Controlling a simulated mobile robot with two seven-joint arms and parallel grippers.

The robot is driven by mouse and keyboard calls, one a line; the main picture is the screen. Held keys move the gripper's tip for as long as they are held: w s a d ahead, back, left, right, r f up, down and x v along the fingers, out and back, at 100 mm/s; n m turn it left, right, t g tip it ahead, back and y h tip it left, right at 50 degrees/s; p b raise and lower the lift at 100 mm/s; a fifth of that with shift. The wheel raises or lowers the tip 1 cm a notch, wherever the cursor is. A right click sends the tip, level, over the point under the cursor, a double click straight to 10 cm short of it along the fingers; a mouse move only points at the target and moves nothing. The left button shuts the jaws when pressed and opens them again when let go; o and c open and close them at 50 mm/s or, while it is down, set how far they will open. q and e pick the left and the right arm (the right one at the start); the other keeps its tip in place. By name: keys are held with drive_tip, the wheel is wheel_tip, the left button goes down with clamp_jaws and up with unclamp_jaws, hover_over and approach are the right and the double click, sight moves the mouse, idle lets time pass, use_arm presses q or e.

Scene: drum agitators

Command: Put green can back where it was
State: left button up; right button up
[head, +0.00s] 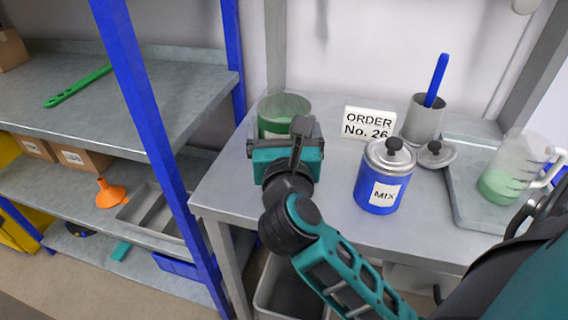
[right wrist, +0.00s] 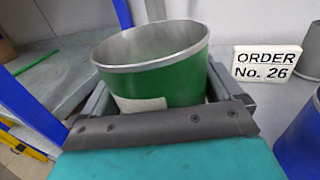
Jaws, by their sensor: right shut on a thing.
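The green can (head: 284,104) is open at the top, with a bare metal inside and a pale label. It is at the back left part of the grey table (head: 330,215). My right gripper (head: 286,140) is shut around it from the front. In the right wrist view the can (right wrist: 178,84) sits between the two fingers, its rim looking slightly tilted. I cannot tell whether its base touches the table; the gripper hides its lower part. My left gripper is not in view.
A blue MIX can (head: 378,195) with a lid stands right of my gripper. Behind it are an order sign (head: 368,122), a grey cup (head: 424,118) with a blue stick, and a loose lid (head: 436,153). A jug (head: 512,165) stands on a tray at right. Shelves (head: 75,105) with blue posts are left.

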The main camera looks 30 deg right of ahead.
drive_tip(key=shift+f, duration=0.85)
wheel_tip(320, 180, down, 4)
drive_tip(key=shift+f+b, duration=0.1)
drive_tip(key=shift+b, duration=0.7)
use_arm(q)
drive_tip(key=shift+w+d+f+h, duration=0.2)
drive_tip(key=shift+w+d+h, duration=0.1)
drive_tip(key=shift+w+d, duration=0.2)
use_arm(e)
drive_tip(key=shift+f, duration=0.2)
drive_tip(key=o, duration=1.1)
drive_tip(key=shift+c, duration=0.2)
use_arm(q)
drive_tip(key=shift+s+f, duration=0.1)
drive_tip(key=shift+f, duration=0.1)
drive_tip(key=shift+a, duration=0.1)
